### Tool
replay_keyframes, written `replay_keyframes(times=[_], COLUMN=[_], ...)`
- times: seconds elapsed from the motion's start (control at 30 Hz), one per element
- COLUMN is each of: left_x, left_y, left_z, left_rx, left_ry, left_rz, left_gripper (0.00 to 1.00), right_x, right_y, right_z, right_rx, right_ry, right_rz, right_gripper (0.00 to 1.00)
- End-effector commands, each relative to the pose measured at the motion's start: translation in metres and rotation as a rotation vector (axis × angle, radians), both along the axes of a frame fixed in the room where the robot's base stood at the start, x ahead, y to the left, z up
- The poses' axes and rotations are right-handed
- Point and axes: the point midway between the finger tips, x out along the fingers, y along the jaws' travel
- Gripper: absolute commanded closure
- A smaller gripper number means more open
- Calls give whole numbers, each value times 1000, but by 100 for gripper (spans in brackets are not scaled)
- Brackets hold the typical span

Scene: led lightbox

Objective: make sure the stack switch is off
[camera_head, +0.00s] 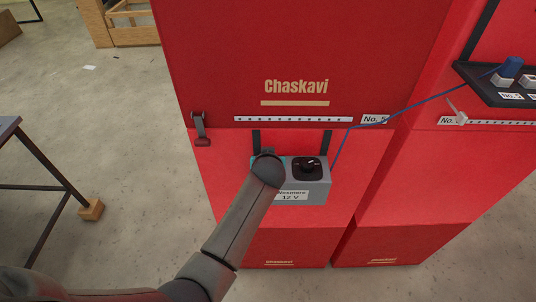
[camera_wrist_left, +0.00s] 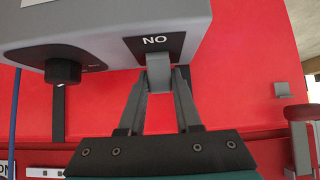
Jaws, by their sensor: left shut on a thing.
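A grey supply box (camera_head: 315,188) hangs on the red front, with a black dial (camera_head: 308,166) on its top and a label reading 12 V. My left gripper (camera_head: 266,153) is at the left part of this box and largely hides it in the head view. In the left wrist view, which looks upside down, the gripper (camera_wrist_left: 160,80) is shut on a grey switch lever (camera_wrist_left: 159,72). The lever sits on a black plate (camera_wrist_left: 140,45) whose letters appear as "NO", seemingly an inverted "ON". The dial also shows there (camera_wrist_left: 62,70). My right gripper is not in view.
Red cabinets (camera_head: 300,60) marked Chaskavi stand behind and below the box. A blue cable (camera_head: 400,110) runs from the box to a black shelf (camera_head: 500,88) at the right. A dark clasp (camera_head: 200,130) sticks out at the left.

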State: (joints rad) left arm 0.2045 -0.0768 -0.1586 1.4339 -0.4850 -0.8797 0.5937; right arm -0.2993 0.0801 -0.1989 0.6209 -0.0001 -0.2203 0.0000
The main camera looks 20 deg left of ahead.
Motion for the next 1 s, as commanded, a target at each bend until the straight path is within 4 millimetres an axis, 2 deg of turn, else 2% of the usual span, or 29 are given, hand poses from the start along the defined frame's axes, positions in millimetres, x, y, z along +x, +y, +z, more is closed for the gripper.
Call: replay_keyframes(times=[0.3, 0.73, 0.77, 1.0], left_x=[3, 3, 3, 3], left_y=[1, 1, 1, 1], left_z=[0, -1, -1, -1], left_rx=[-21, -23, -22, -22], left_ry=[72, 79, 78, 78], left_rz=[0, 0, 0, 0], left_gripper=[100, 100, 64, 38], right_x=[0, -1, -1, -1], right_y=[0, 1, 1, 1], right_z=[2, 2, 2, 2], right_rx=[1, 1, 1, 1], right_ry=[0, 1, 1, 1], right_rz=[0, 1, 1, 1], right_gripper=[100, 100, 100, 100])
